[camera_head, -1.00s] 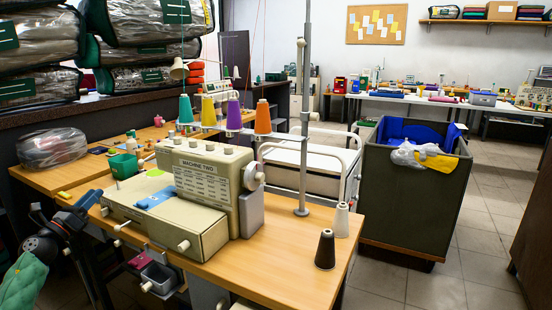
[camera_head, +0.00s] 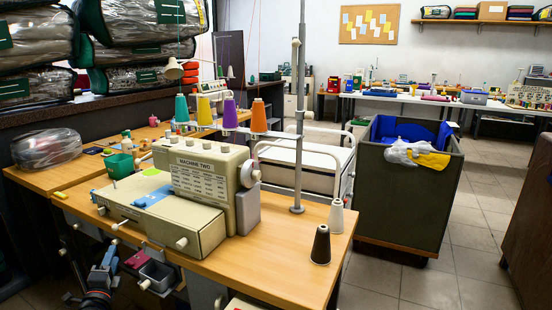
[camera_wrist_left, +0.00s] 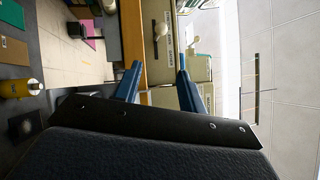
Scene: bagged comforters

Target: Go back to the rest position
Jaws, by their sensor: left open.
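My left gripper (camera_head: 104,262) is low at the left of the head view, in front of the sewing table's front edge and below its top. Its two blue fingers also show in the left wrist view (camera_wrist_left: 158,78), spread apart with nothing held between them. The wrist view is turned on its side, with the table edge and the machine beyond the fingers. My right gripper is in neither view.
A wooden table (camera_head: 275,270) carries a sewing machine (camera_head: 190,195), thread cones and a metal pole (camera_head: 299,110). Small trays (camera_head: 157,272) hang under its front edge near my left gripper. A dark bin (camera_head: 405,200) stands to the right, with open floor beyond.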

